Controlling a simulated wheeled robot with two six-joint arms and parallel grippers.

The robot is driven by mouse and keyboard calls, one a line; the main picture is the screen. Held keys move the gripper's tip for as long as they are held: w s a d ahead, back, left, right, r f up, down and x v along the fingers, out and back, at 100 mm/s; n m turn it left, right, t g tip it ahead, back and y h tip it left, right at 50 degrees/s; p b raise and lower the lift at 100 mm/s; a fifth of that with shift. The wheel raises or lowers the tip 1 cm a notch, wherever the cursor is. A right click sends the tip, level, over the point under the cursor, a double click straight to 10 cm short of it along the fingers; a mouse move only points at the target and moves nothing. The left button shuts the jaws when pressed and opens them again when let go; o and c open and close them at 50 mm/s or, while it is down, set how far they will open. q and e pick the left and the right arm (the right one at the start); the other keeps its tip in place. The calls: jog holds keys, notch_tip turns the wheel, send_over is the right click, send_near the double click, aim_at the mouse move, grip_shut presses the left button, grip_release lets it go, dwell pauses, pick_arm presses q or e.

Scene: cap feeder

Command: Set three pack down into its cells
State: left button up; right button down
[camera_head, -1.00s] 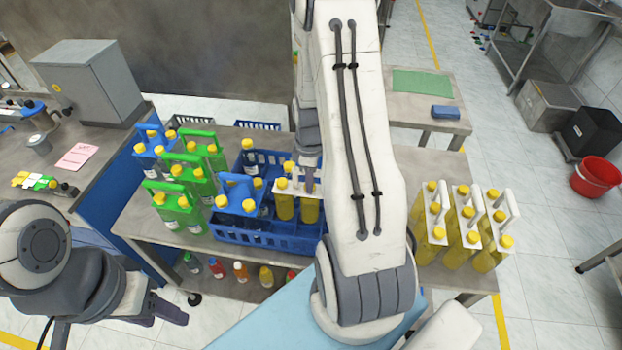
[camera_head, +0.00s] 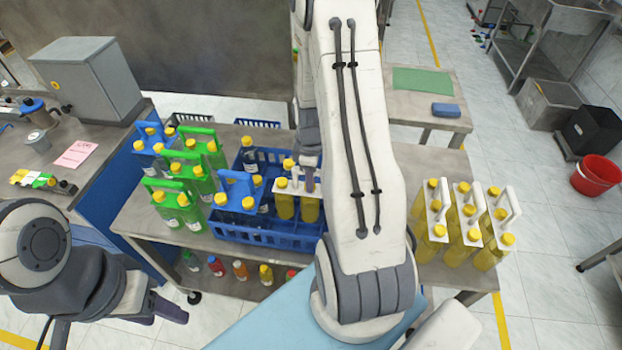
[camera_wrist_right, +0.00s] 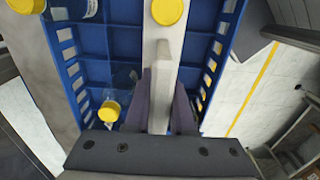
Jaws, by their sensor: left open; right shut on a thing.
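A pack of yellow bottles with a white carrier (camera_head: 309,187) is at the right side of the blue crate (camera_head: 268,240). My right gripper (camera_head: 308,165) is shut on its white handle; in the right wrist view the handle (camera_wrist_right: 160,90) stands between the two fingers (camera_wrist_right: 160,105). The pack looks upright over the crate's cells; I cannot tell whether its bottles touch the floor, and my right arm hides part of it. A blue-handled pack (camera_head: 237,188) stands in the crate to its left. My left gripper (camera_head: 172,312) is open and empty at lower left, away from the crate.
Green-handled packs (camera_head: 177,190) and a blue one (camera_head: 150,140) stand on the table left of the crate. More white-handled yellow packs (camera_head: 465,225) stand at the table's right end. Bottles sit on the shelf below. Empty cells (camera_wrist_right: 95,40) show in the wrist view.

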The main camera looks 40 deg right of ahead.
jog(key=shift+f, duration=0.15)
jog(key=c, duration=0.7)
grip_release()
notch_tip(320, 180, up, 11)
jog(key=shift+f+b, duration=0.2)
jog(key=shift+b, duration=0.55)
